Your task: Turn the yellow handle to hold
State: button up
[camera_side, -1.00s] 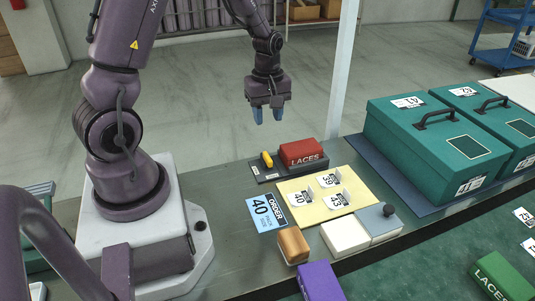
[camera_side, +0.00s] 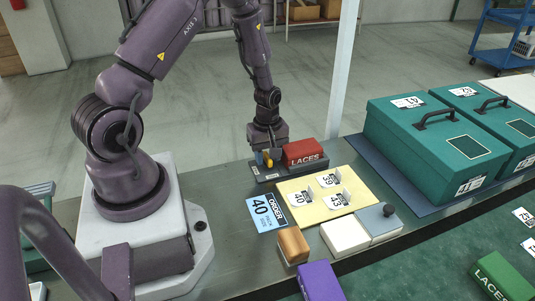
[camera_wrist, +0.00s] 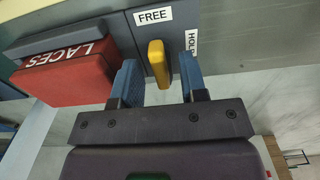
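The yellow handle (camera_wrist: 158,63) stands on a dark base plate (camera_wrist: 135,25) beside the red LACES box. In the wrist view it points toward my gripper, with the FREE label (camera_wrist: 153,16) at its far end and the HOLD label (camera_wrist: 191,42) to its right. My gripper (camera_wrist: 158,80) is open, its blue fingers on either side of the handle with gaps showing. In the side view my gripper (camera_side: 264,158) is down at the plate and the yellow handle (camera_side: 269,160) is partly hidden by the fingers.
The red LACES box (camera_side: 303,153) stands close to the right of the handle in the side view. A yellow board (camera_side: 315,207) with size tags lies in front. A blue ORDER card (camera_side: 266,213) and a brown block (camera_side: 293,246) are nearby. Large green boxes (camera_side: 435,140) stand at right.

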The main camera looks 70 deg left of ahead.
jog(key=shift+c, duration=0.2)
grip_shut()
jog(key=shift+m, duration=0.3)
jog(key=m, duration=0.3)
jog(key=shift+m, duration=0.3)
jog(key=m, duration=0.4)
jog(key=shift+m, duration=0.3)
jog(key=m, duration=0.9)
